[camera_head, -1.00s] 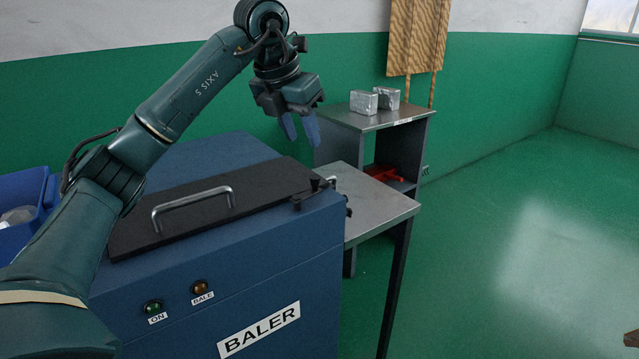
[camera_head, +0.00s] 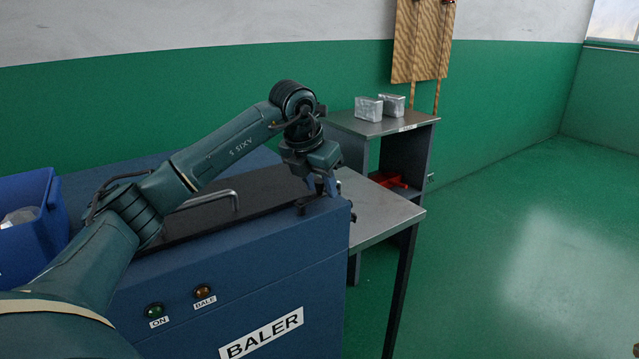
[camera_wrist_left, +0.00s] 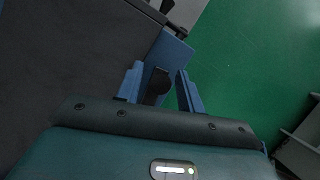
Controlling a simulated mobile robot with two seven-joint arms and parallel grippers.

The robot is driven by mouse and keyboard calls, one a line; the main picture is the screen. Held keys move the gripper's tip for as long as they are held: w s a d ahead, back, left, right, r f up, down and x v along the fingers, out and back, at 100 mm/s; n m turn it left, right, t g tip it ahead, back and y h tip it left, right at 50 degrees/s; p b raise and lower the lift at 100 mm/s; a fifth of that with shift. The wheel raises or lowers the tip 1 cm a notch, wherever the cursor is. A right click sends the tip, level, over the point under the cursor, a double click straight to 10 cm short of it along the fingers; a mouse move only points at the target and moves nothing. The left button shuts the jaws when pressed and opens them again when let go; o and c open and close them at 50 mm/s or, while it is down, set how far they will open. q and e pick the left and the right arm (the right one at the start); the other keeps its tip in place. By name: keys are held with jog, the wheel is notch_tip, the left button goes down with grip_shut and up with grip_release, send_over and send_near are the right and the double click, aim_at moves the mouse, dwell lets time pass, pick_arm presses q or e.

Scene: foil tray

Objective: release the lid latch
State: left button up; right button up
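The blue baler (camera_head: 235,270) has a dark lid (camera_head: 262,188) lying flat on its top, with a grey bar handle (camera_head: 212,195). A small dark latch (camera_head: 301,208) sits at the lid's right front corner, partly hidden by my left gripper (camera_head: 320,188). That gripper points down at the corner with its blue fingers apart. In the left wrist view, a dark latch knob (camera_wrist_left: 157,88) shows between the two open fingers; I cannot tell whether they touch it. My right gripper is not in view.
A grey side table (camera_head: 385,213) stands right of the baler. Behind it a shelf stand (camera_head: 350,122) carries two silvery blocks (camera_head: 381,106). A blue bin (camera_head: 35,225) is at the left. Green ON and amber BALE buttons (camera_head: 203,291) are on the front. The floor at right is clear.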

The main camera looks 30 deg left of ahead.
pick_arm(q)
jog(key=shift+c, duration=0.5)
grip_shut()
jog(key=shift+d+r+m+p, duration=0.1)
jog(key=shift+r+m+p, duration=0.05)
jog(key=shift+m+p, duration=0.2)
jog(key=shift+s+d+m+p, duration=0.1)
jog(key=shift+m+p, duration=0.15)
jog(key=shift+p, duration=0.15)
jog(key=shift+d+f+m+h, duration=0.2)
jog(key=shift+m+h, duration=0.1)
jog(key=shift+h, duration=0.1)
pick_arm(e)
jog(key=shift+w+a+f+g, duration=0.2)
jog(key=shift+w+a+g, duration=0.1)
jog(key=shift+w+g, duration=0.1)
pick_arm(q)
jog(key=shift+c, duration=1.1)
grip_release()
jog(key=o, duration=0.3)
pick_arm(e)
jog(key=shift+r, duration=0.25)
pick_arm(q)
jog(key=shift+r, duration=0.1)
